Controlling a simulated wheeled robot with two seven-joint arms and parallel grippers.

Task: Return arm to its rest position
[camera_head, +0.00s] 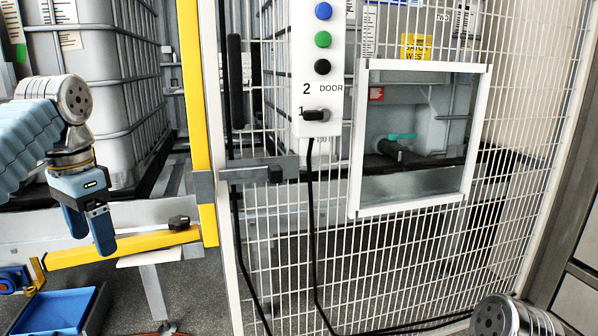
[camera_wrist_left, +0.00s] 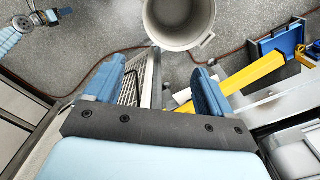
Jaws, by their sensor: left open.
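My left gripper (camera_head: 90,232) hangs at the left of the head view with its blue fingers pointing down.
A white mesh door (camera_head: 400,255) with a control panel (camera_head: 318,75) and a framed window stands ahead. A yellow post (camera_head: 200,100) and yellow bar (camera_head: 125,248) are near the left gripper. A blue bin (camera_head: 55,312) sits lower left. A grey bucket (camera_wrist_left: 180,42) stands on the floor.

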